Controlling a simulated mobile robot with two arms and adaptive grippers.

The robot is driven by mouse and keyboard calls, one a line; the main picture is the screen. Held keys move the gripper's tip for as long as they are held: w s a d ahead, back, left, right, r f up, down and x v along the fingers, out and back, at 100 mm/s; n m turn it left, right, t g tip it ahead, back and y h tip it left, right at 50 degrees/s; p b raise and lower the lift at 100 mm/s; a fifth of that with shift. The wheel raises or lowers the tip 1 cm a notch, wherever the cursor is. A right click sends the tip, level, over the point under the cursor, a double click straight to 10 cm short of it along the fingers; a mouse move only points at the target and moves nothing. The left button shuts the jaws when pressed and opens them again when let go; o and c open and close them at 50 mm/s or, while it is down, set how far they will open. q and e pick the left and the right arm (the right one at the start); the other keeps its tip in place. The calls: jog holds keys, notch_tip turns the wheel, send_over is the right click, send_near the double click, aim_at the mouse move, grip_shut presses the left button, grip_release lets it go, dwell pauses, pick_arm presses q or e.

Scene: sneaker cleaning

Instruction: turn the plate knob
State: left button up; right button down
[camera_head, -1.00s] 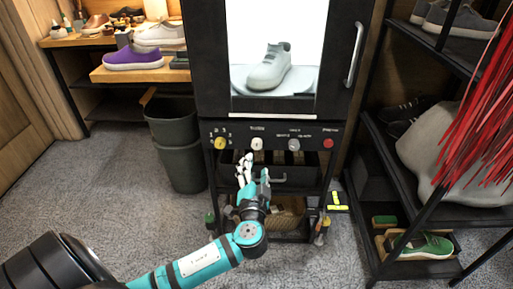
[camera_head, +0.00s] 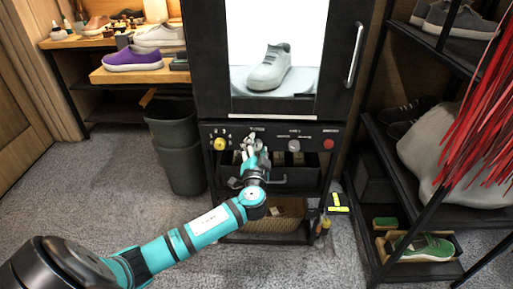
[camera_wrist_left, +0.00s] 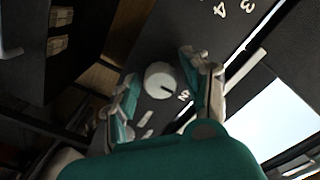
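A cabinet (camera_head: 214,60) has a black control panel (camera_head: 275,133) on its front with a row of knobs. My left gripper (camera_head: 253,145) is up at this panel, in front of the second knob from the left, and mostly covers it in the head view. In the left wrist view that round white knob (camera_wrist_left: 160,80) with a dark pointer line sits between the two spread fingers of my left gripper (camera_wrist_left: 162,70). The gripper is open; I cannot tell whether a finger touches the knob. The right gripper is not in view.
A yellow knob (camera_head: 220,144), a grey knob (camera_head: 294,145) and a red button or knob (camera_head: 328,144) flank the gripper. A grey sneaker (camera_head: 270,68) stands on a plate (camera_head: 303,80) in the lit chamber above. A dark bin (camera_head: 176,150) stands left.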

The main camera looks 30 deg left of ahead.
pick_arm(q)
grip_shut()
jog(key=shift+m, duration=0.3)
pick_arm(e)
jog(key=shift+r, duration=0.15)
pick_arm(q)
jog(key=m+p, duration=0.3)
jog(key=m, duration=0.3)
jog(key=shift+r, duration=0.1)
jog(key=m+p, duration=0.2)
jog(key=m, duration=0.3)
jog(key=shift+m+p, duration=0.4)
jog(key=shift+m, duration=0.4)
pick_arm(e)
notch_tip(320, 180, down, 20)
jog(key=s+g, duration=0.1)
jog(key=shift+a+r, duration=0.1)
